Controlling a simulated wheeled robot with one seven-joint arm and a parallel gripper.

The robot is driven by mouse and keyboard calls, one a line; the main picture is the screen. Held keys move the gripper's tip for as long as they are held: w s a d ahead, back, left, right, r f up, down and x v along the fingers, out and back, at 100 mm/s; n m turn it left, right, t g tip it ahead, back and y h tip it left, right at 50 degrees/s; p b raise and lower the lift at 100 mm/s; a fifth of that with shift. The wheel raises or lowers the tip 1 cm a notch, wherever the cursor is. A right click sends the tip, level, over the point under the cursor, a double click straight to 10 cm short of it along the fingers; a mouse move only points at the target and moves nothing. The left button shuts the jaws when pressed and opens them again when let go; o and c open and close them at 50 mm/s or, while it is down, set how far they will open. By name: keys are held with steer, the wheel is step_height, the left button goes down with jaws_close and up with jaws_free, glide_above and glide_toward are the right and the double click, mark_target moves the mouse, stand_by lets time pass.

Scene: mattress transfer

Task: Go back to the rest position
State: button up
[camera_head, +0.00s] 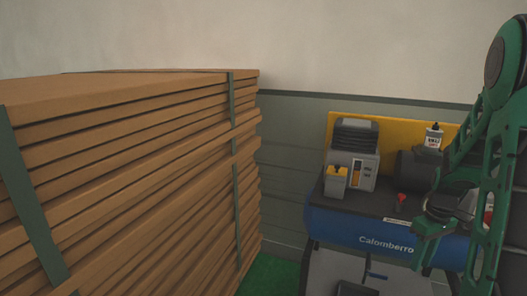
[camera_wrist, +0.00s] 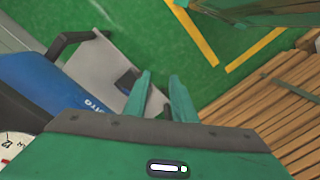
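My gripper (camera_wrist: 160,79) shows in the wrist view as two green fingers with a gap between them. It is open, and nothing is seen held between the fingers. It points down towards the green floor, beside a blue compressor. In the head view my green arm (camera_head: 494,140) is folded at the right edge, in front of the right part of the compressor. I cannot make out the fingers there. No mattress shows in either view.
A tall stack of wooden planks (camera_head: 140,150) with green straps fills the left. The blue compressor (camera_head: 345,222) stands at the right by the wall; it also shows in the wrist view (camera_wrist: 50,88). Green floor (camera_wrist: 150,40) with yellow lines is clear.

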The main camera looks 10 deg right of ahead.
steer(key=s+a+r+m, duration=0.4)
steer(key=s+a, duration=0.3)
steer(key=s, duration=0.2)
steer(key=s+a+r+m, duration=0.4)
steer(key=s+a+r, duration=0.3)
steer(key=s, duration=0.2)
steer(key=shift+s+a+r, duration=0.25)
steer(key=shift+s+a, duration=0.05)
steer(key=shift+a, duration=0.1)
